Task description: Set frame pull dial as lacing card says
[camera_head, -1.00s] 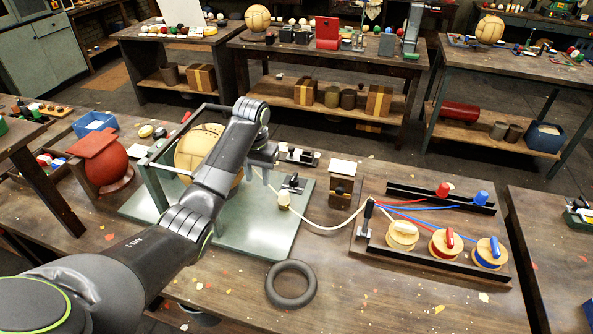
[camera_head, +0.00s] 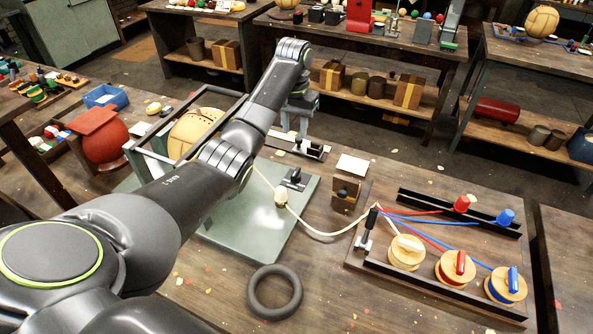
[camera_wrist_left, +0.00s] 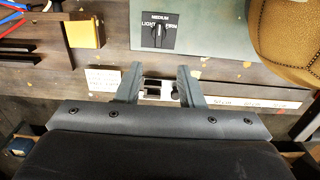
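The pull dial is a black square plate with a knob (camera_wrist_left: 158,34) on the green base (camera_wrist_left: 215,20). In the left wrist view its labels read LIGHT, MEDIUM and FIRM, and the knob appears to point near MEDIUM. In the head view the dial (camera_head: 294,179) sits near the base's right corner. The lacing frame (camera_head: 140,160) holds a tan ball (camera_head: 190,135), partly hidden by my arm. My left gripper (camera_head: 296,128) is open and empty beyond the dial; its fingers also show in the wrist view (camera_wrist_left: 160,86). I cannot identify the lacing card. My right gripper is out of view.
A wooden block with a pale top (camera_head: 351,166) stands right of the base. A rack with thread spools (camera_head: 407,253) is further right; a cream cord runs to the base. A dark ring (camera_head: 274,290) lies in front. A metal device (camera_head: 297,146) sits behind the dial.

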